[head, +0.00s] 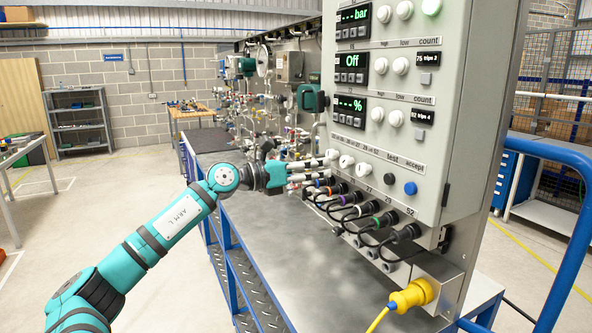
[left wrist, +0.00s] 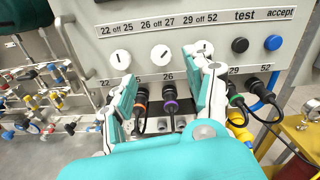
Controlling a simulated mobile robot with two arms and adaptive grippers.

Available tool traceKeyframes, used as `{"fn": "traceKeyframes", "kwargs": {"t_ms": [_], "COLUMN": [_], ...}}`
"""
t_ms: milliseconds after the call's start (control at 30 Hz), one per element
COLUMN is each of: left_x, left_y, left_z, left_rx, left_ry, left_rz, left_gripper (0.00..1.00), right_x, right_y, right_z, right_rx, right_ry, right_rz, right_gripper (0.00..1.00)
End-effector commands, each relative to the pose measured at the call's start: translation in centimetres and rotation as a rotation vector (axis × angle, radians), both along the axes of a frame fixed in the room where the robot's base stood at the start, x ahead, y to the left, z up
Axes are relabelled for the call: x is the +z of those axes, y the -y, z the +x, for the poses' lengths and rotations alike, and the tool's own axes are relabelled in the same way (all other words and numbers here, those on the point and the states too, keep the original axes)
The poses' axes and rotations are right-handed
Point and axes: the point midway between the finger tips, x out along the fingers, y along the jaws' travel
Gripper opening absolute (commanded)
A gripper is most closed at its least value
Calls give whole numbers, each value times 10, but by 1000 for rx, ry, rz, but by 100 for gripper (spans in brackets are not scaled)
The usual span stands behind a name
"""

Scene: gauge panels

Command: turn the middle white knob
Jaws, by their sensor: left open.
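Three white knobs sit in a row low on the grey panel. The middle white knob (head: 346,161) shows in the head view just right of my left gripper's fingertips. In the left wrist view the middle knob (left wrist: 160,55) lies ahead of the gap between the fingers, with a dark pointer line on its face. My left gripper (head: 318,170) is open and empty, facing the panel; its two fingers (left wrist: 160,85) also show in the left wrist view. The left knob (left wrist: 120,59) is clear there; the right knob (head: 363,169) is largely hidden there by a finger. My right gripper is in neither view.
Below the knobs, several black cable plugs (head: 386,219) and looped leads crowd the panel near the fingers. A black button (head: 388,179) and a blue button (head: 410,188) sit to the right. A yellow plug (head: 412,296) sticks out lower down. The grey bench top (head: 270,235) is largely clear.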

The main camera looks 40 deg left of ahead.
Motion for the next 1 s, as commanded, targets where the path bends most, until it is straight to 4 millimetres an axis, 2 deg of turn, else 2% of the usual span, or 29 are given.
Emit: {"fn": "traceKeyframes", "kwargs": {"t_ms": [200,500,1000], "left_x": [-2,-2,0], "left_y": [-9,-17,-19], "left_z": [-22,-41,-46], "left_rx": [1,1,0], "left_ry": [-4,-3,1], "left_rz": [2,-1,1], "left_gripper": [54,54,54], "right_x": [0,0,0], "right_y": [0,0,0], "right_z": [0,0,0], "right_rx": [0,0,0], "right_ry": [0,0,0], "right_rz": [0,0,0], "right_gripper": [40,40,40]}}
